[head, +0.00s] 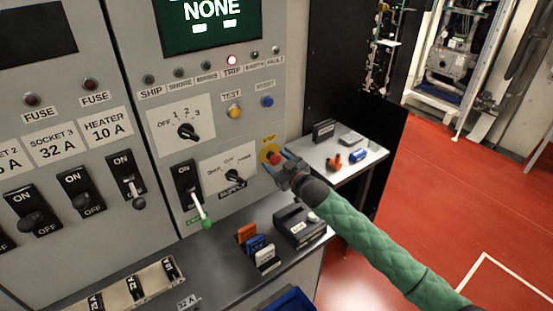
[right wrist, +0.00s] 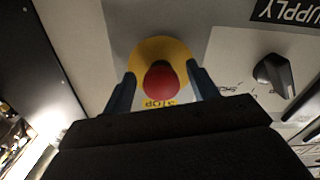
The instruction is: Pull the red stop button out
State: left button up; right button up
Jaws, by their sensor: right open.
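The red stop button (head: 274,158) sits on a yellow round plate on the grey panel, at the panel's right edge. In the right wrist view the red button (right wrist: 162,80) is in the middle, with the yellow plate (right wrist: 160,52) behind it and a "STOP" label below it. My right gripper (head: 279,165) is at the button, and its fingers (right wrist: 163,88) stand open on either side of it. A gap shows between each finger and the red cap. The base of the button is partly hidden by its cap. My left gripper is not in view.
A rotary supply switch (head: 235,177) is left of the button. Coloured blocks (head: 257,244) and a black box (head: 300,226) stand on the shelf below. A side table (head: 345,172) with small items is at right.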

jog(key=shift+w+a, duration=0.1)
jog(key=shift+c, duration=0.5)
grip_shut()
jog(key=shift+v, duration=0.85)
jog(key=shift+o, duration=0.5)
grip_release()
